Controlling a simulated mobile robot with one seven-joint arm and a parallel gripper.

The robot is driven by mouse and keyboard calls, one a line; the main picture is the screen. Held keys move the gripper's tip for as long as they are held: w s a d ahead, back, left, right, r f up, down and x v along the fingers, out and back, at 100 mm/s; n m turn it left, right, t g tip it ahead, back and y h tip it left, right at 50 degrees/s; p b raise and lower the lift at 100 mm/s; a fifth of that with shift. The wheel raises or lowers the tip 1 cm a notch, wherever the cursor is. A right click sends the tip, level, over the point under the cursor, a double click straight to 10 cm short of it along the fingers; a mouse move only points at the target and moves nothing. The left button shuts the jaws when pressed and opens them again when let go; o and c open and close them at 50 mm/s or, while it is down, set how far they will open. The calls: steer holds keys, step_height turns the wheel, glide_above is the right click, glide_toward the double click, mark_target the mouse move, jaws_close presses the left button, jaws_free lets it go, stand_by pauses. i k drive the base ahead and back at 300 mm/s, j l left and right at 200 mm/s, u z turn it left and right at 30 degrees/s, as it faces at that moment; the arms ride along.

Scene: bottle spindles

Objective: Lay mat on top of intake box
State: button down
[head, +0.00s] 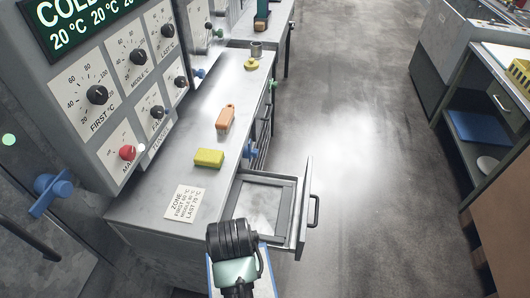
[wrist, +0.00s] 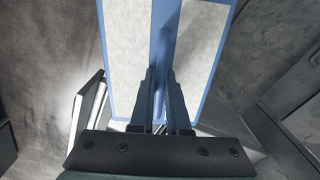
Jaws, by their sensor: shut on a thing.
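The mat (wrist: 125,60) is a pale grey rectangular panel with a blue frame and a blue bar down its middle. My gripper (wrist: 160,76) is shut on this bar in the wrist view. In the head view, the wrist hides most of the mat, and a blue edge (head: 266,284) shows at the bottom. An open drawer-like box (head: 293,226) with a grey rim and a pale inside sticks out of the cabinet, just beyond my wrist. I cannot tell whether it is the intake box; no label shows.
The grey counter (head: 150,205) holds a yellow sponge (head: 209,158), an orange block (head: 225,117) and a zone label (head: 184,203). A control panel (head: 110,85) with knobs rises at left. A shelf unit (head: 462,150) stands at right. The floor between is clear.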

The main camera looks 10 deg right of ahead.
mark_target(235, 91)
steer(key=i+l+z, duration=0.15)
steer(key=z, duration=0.3)
steer(key=i+z, duration=0.4)
steer(key=i, duration=1.25)
steer(key=i+u, duration=0.2)
steer(key=i, duration=0.35)
steer(key=i+l+u, duration=0.15)
steer(key=i, duration=0.35)
steer(key=l+u, duration=0.1)
steer(key=u, duration=1.3)
steer(key=i+u, duration=0.15)
steer(key=i, duration=0.4)
